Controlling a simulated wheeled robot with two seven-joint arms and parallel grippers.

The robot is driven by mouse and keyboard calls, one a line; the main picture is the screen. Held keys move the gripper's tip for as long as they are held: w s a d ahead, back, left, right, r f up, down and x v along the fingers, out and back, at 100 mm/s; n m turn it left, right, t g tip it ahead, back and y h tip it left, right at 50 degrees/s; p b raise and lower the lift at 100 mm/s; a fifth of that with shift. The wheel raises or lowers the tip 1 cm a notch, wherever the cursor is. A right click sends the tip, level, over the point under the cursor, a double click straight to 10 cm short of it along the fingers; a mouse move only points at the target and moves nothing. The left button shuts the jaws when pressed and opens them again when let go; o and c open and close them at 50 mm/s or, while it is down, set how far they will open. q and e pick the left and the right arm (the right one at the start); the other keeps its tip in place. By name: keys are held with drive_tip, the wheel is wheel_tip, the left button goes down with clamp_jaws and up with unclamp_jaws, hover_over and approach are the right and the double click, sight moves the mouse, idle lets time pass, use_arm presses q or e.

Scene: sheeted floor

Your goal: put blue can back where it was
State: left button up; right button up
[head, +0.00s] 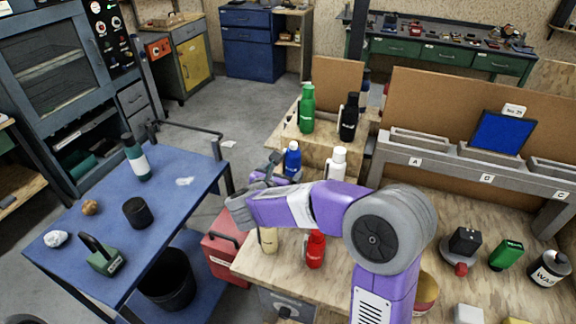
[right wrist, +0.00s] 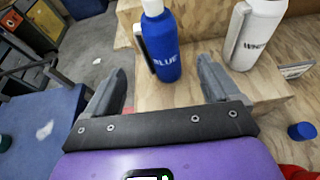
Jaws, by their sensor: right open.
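The blue can (head: 292,160) stands upright on the middle step of a wooden stepped stand, and it also shows in the right wrist view (right wrist: 164,50), with its "BLUE" label towards me. My right gripper (head: 272,168) is open beside it in the head view. In the right wrist view my right gripper (right wrist: 161,75) has its fingers spread to left and right, with the can's lower body between and beyond the tips; no contact is visible. My forearm hides part of the stand in the head view. My left gripper is not in view.
A white can (head: 337,164) stands right of the blue one. Green (head: 307,110) and black (head: 349,118) cans stand on the step behind. A red can (head: 315,250) and a cream can (head: 268,240) stand in front. A blue table (head: 170,225) is at left.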

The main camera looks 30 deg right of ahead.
drive_tip(key=shift+v, duration=2.05)
